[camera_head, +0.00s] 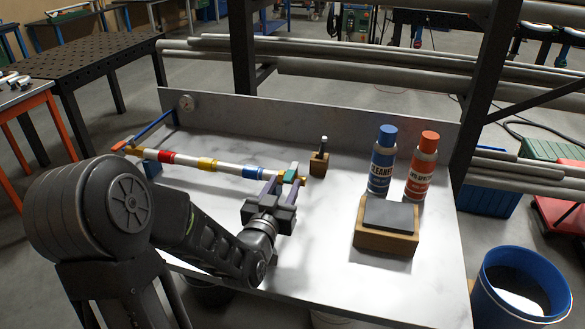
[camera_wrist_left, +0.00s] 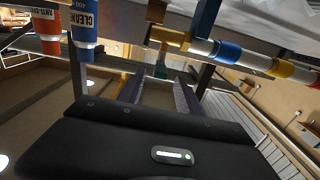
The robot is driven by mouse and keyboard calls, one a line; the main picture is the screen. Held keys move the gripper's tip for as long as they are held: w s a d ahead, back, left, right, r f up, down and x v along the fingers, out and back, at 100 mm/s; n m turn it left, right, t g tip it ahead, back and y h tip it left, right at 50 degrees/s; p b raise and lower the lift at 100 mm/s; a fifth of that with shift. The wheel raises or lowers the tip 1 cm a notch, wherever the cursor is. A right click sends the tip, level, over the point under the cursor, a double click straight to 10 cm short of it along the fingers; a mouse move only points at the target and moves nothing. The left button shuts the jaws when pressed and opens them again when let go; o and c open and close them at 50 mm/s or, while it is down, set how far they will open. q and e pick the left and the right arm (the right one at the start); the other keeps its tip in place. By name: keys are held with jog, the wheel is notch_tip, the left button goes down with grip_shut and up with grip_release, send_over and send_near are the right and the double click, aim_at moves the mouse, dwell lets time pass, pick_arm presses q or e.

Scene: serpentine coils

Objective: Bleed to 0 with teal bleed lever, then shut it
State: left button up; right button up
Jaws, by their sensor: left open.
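The teal bleed lever (camera_head: 291,171) sits at the brass right end of the pipe (camera_head: 223,167). It also shows as a small teal piece (camera_wrist_left: 161,72) between the fingers in the left wrist view. My left gripper (camera_head: 284,187) is open, with its purple fingers close to the lever, one on either side in the picture. I cannot tell whether they touch it. My right gripper is not in view.
A blue lever (camera_head: 153,128) slants up at the pipe's left end. A wooden block with a dark pin (camera_head: 319,163) stands behind my gripper. A blue can (camera_head: 382,160), a red can (camera_head: 422,166) and a wooden block with a grey top (camera_head: 386,240) stand to the right.

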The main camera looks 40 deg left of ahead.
aim_at(292, 170)
pick_arm(q)
jog(key=p+x, duration=0.1)
jog(key=x, duration=0.6)
jog(key=shift+w+a+p, duration=0.1)
jog(key=shift+w+p, duration=0.25)
jog(key=shift+p, duration=0.05)
grip_shut()
dwell(1.1)
